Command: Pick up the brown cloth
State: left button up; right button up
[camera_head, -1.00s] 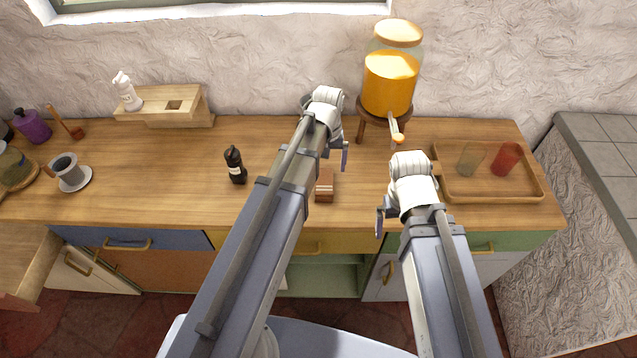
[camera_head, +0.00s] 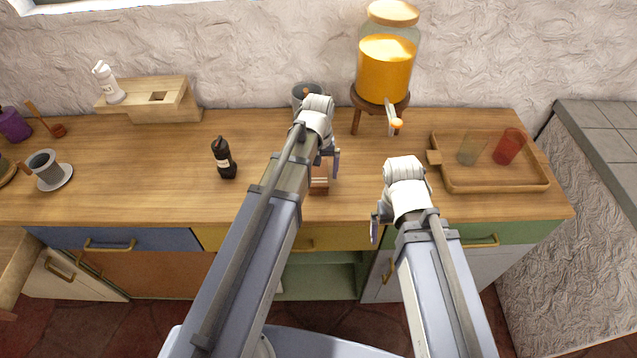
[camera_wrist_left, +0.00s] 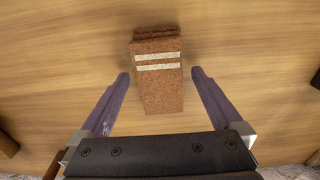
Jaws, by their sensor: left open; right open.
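The brown cloth (camera_wrist_left: 160,90) is a folded stack with two pale stripes, lying on the wooden counter. In the head view the cloth (camera_head: 319,184) shows only in part, behind my left arm. My left gripper (camera_wrist_left: 160,82) is open, with one finger on each side of the cloth; a gap shows between each finger and the cloth. My left gripper also shows in the head view (camera_head: 327,165), above the counter. Its height over the cloth is hard to tell. My right gripper (camera_head: 378,222) is open and empty near the counter's front edge.
A black bottle (camera_head: 223,158) stands left of my left arm. A juice dispenser (camera_head: 386,66) on a wooden stand and a dark grey pot (camera_head: 304,93) are at the back. A wooden tray (camera_head: 490,187) with two glasses is at the right. Counter between bottle and cup (camera_head: 44,168) is clear.

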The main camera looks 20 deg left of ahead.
aim_at(318, 173)
pick_arm(q)
jog(key=shift+f, duration=0.45)
jog(key=shift+r, duration=0.1)
jog(key=shift+c, duration=0.2)
pick_arm(e)
jog(key=shift+f, duration=0.3)
pick_arm(q)
jog(key=c, duration=1.5)
jog(key=shift+o, duration=0.2)
notch_tip(318, 173, up, 10)
jog(key=p, duration=1)
pick_arm(e)
notch_tip(318, 173, up, 10)
pick_arm(q)
jog(key=o, duration=0.9)
jog(key=c, duration=0.6)
